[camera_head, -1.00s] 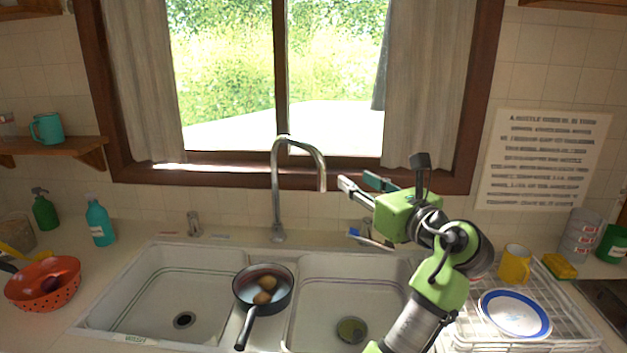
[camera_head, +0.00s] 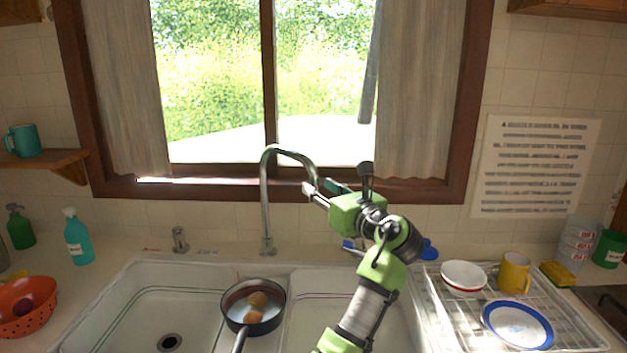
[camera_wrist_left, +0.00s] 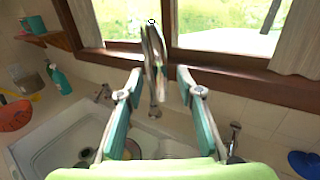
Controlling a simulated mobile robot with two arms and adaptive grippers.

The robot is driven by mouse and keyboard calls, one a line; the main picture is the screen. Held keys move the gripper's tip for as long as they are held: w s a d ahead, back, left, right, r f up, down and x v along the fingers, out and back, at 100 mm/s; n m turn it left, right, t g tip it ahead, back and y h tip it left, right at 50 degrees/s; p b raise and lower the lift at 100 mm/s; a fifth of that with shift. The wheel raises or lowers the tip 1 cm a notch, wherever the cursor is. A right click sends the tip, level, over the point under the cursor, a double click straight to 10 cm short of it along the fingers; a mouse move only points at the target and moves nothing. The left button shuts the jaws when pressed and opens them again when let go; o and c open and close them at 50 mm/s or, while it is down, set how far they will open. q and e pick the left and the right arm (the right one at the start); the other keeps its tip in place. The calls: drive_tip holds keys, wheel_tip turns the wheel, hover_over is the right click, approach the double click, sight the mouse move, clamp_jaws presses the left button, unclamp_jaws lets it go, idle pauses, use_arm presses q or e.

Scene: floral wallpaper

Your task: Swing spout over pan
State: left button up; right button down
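The silver gooseneck spout (camera_head: 288,151) rises behind the sink and arches to the right, its end beside my left gripper. The dark pan (camera_head: 254,287) sits over the divider between the two basins, to the lower left of the spout's end. My left gripper (camera_head: 322,187) is at the spout's end. In the left wrist view its fingers (camera_wrist_left: 159,80) are apart, with the spout (camera_wrist_left: 153,60) showing between them; whether either finger touches it, I cannot tell. My right gripper is not in view.
A window frame (camera_head: 229,190) and curtains stand behind the faucet. A dish rack (camera_head: 446,316) with a yellow mug (camera_head: 514,273), a bowl and a plate is at right. A red colander (camera_head: 36,311) and teal bottle (camera_head: 79,240) are at left. The left basin is empty.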

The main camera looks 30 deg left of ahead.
sight(317, 184)
use_arm(q)
drive_tip(key=shift+x, duration=1.85)
clamp_jaws()
drive_tip(key=shift+r+p, duration=0.1)
drive_tip(key=shift+p, duration=0.25)
